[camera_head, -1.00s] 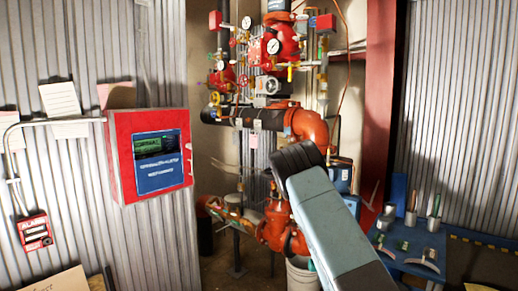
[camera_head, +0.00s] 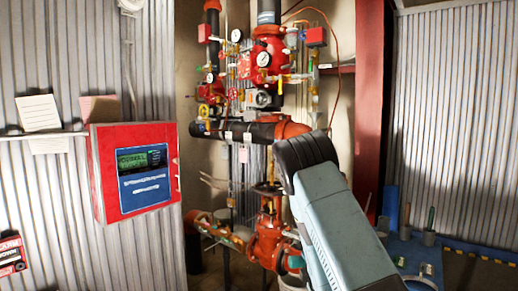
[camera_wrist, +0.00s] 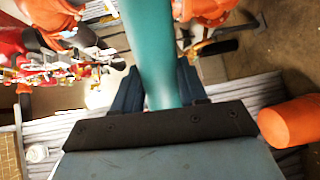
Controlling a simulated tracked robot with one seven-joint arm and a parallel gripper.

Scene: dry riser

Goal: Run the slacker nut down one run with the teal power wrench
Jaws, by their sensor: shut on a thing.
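In the wrist view, the two dark blue fingers of my gripper (camera_wrist: 157,86) are closed on a smooth teal body, which I take to be the teal power wrench (camera_wrist: 152,45). It runs away from the gripper to the top edge; its far end is out of frame. In the head view my arm hides the gripper and most of the wrench. Orange-red flanged valve pipework (camera_head: 268,232) stands just left of my arm. Orange fittings (camera_wrist: 206,8) show beside the wrench in the wrist view. I cannot make out single nuts or tell which is slacker.
Red pipework with gauges (camera_head: 263,59) rises behind, above a black and orange horizontal pipe (camera_head: 238,131). A red alarm panel (camera_head: 165,185) juts from the left wall. A blue bench (camera_head: 408,252) with small items stands at right. An orange cylinder (camera_wrist: 290,122) shows at right in the wrist view.

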